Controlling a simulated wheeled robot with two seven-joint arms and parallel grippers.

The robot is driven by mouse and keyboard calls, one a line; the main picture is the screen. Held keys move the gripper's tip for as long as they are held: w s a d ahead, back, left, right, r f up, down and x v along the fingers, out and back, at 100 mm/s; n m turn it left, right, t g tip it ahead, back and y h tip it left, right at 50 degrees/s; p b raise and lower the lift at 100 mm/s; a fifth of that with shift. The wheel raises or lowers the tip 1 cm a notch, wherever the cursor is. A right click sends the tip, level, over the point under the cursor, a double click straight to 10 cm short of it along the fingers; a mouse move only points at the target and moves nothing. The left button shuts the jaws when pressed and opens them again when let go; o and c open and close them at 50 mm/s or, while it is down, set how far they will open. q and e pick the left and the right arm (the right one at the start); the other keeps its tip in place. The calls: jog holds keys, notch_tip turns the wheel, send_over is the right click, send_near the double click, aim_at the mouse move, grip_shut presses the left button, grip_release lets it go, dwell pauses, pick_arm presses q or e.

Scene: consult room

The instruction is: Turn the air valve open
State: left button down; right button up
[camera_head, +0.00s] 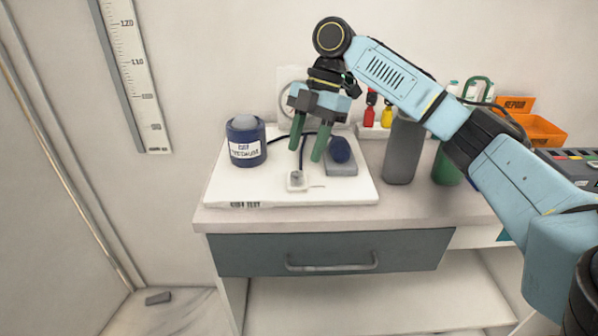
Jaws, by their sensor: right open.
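The likely air valve is a small grey knob (296,177) on a white square base, near the front middle of a white board (340,193) on the counter. Its handle position is too small to tell. A dark hose runs down between the fingers toward the knob. A round gauge (286,101) stands behind, partly hidden by the gripper. A dark blue bulb (340,149) sits on a grey block to the right. My left gripper is out of view.
A blue labelled jar (245,143) stands on the board's left. A grey cylinder (401,150) and a green one (446,165) stand on the right, near my right arm. Small red and yellow bottles (387,115) and an orange bin (537,127) are behind. The board's front left is clear.

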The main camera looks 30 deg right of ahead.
aim_at(297, 174)
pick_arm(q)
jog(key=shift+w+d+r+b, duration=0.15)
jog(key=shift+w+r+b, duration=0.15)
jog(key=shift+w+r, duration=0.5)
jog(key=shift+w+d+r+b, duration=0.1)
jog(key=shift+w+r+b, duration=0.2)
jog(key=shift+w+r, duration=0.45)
pick_arm(e)
jog(key=shift+x, duration=2.7)
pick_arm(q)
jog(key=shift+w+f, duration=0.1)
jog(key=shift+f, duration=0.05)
pick_arm(e)
grip_shut()
